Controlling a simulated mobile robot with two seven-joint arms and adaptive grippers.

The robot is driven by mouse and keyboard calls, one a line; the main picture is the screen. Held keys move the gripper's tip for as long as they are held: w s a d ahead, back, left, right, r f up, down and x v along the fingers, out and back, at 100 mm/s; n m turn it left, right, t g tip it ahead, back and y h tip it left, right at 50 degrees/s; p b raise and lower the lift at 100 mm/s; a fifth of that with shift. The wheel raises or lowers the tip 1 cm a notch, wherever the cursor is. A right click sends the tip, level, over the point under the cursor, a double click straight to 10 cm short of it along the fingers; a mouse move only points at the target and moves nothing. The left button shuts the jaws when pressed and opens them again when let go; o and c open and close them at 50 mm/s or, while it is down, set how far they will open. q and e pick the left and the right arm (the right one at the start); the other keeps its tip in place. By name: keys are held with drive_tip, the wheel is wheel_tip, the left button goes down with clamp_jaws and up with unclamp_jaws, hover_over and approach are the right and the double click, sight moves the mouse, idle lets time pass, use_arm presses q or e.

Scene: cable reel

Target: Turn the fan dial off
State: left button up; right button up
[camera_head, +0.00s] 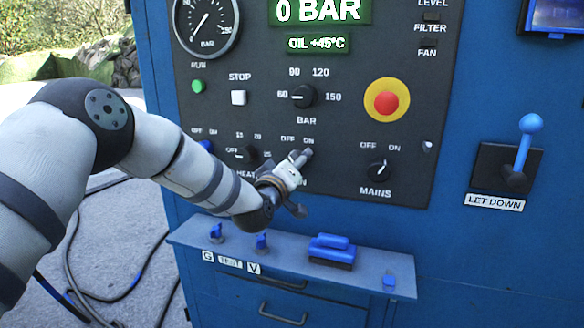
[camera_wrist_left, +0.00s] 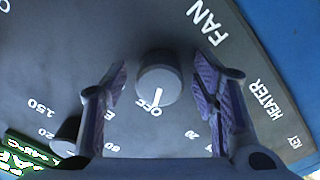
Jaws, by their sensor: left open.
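The fan dial (camera_wrist_left: 157,75) is a dark round knob in the left wrist view, above the middle. Its white pointer points toward the OFF mark. The FAN label (camera_wrist_left: 207,20) is to its upper right. My left gripper (camera_wrist_left: 163,85) is open, with one finger pad on each side of the dial; I cannot tell whether the pads touch it. In the head view my left gripper (camera_head: 299,162) is at the panel's lower middle, under the OFF and ON marks, and hides the fan dial. My right gripper is not in view.
The heater dial (camera_head: 245,154) is left of my gripper, and the mains dial (camera_head: 378,170) is right of it. The pressure dial (camera_head: 303,96) and red button (camera_head: 387,100) are above. A shelf (camera_head: 200,236) with blue items juts out below. The let-down lever (camera_head: 525,150) is at right.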

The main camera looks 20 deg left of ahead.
use_arm(q)
drive_tip(key=s, duration=1.2)
drive_tip(key=shift+a, duration=0.2)
drive_tip(key=shift+w, duration=0.1)
drive_tip(key=s+d+f+m+g, duration=0.1)
drive_tip(key=s+f+g, duration=0.3)
drive_tip(key=f, duration=0.5)
drive_tip(key=s+f+m+g+h, duration=0.1)
drive_tip(key=s+f+m+g, duration=0.1)
drive_tip(key=s+f, duration=0.5)
drive_tip(key=s+d+f+m+g, duration=0.1)
drive_tip(key=s+f+g, duration=0.25)
drive_tip(key=f, duration=0.65)
drive_tip(key=s+a+f+m+g, duration=0.1)
drive_tip(key=s+f+g, duration=0.2)
drive_tip(key=s, duration=0.8)
drive_tip(key=s+a+f+m+g+y, duration=0.1)
drive_tip(key=s+f+g, duration=0.3)
drive_tip(key=s, duration=0.7)
drive_tip(key=s+a+f+m+g, duration=0.2)
drive_tip(key=s+f+g, duration=0.1)
drive_tip(key=s, duration=0.9)
drive_tip(key=shift+a+f+y, duration=0.3)
drive_tip(key=shift+a+f, duration=0.1)
drive_tip(key=shift+f, duration=0.2)
drive_tip(key=shift+g, duration=0.25)
